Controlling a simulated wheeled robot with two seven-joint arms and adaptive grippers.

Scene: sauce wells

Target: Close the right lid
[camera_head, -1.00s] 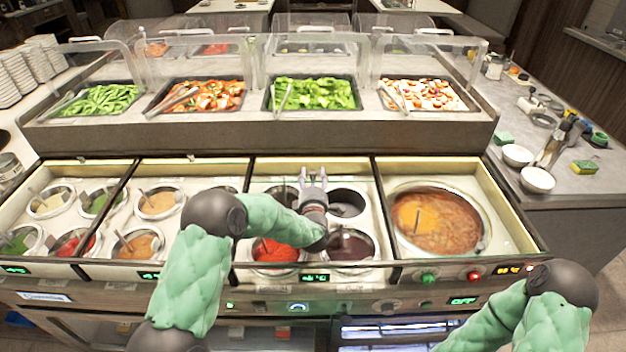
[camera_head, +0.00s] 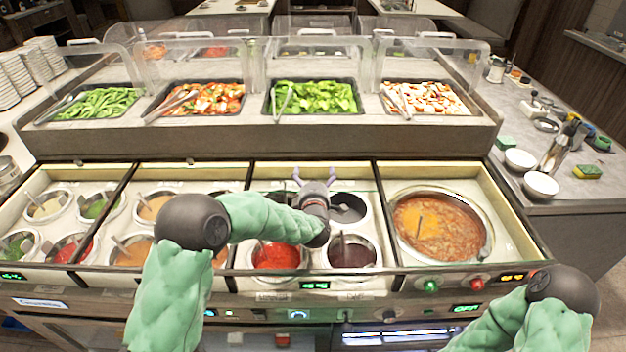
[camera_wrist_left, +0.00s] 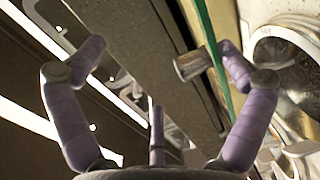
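In the left wrist view a thin green edge (camera_wrist_left: 214,50), which looks like the edge of a clear lid, runs between my fingers, with a short metal knob (camera_wrist_left: 190,66) beside it. Which lid this is I cannot tell for sure; no lid outline shows clearly in the head view. My left gripper (camera_head: 314,178) is over the back of the third counter section from the left, above the sauce wells. Its purple fingers are spread apart and empty; they also show in the left wrist view (camera_wrist_left: 155,85). The knob lies between the fingers, nearer the right one, not gripped. My right gripper is out of view.
Sauce wells fill the counter, with a red sauce (camera_head: 276,256) and a dark sauce (camera_head: 352,252) below my left wrist. A large soup pot (camera_head: 486,240) is at right. Food trays under clear guards (camera_head: 430,66) stand behind. White bowls (camera_head: 540,185) sit on the right counter.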

